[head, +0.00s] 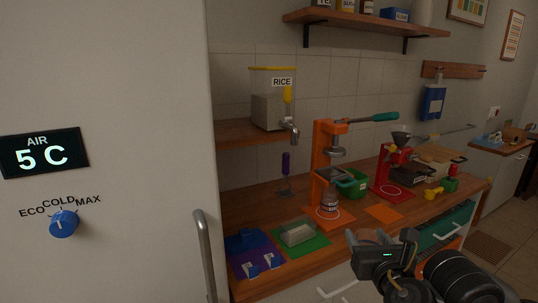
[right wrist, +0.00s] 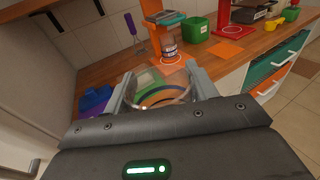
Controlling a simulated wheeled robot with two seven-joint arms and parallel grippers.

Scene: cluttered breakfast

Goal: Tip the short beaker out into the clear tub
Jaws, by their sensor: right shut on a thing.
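My right gripper (head: 372,243) is in front of the counter at the lower right of the head view. In the right wrist view its fingers (right wrist: 163,88) are closed on the sides of a short clear beaker (right wrist: 164,104), with a round rim and a brownish orange tint. The beaker (head: 368,235) shows only partly behind the gripper in the head view. The clear tub (head: 298,233) sits on a green mat (head: 316,246) at the counter's front, left of my gripper and apart from it. In the wrist view the beaker partly covers the mat area. My left gripper is not in view.
An orange press (head: 322,160) with a jar (head: 329,197) under it stands behind the tub. A blue holder (head: 245,240) is left of it. A green bin (head: 350,186), a red grinder (head: 388,180) and an orange mat (head: 383,214) are to the right. A fridge door fills the left.

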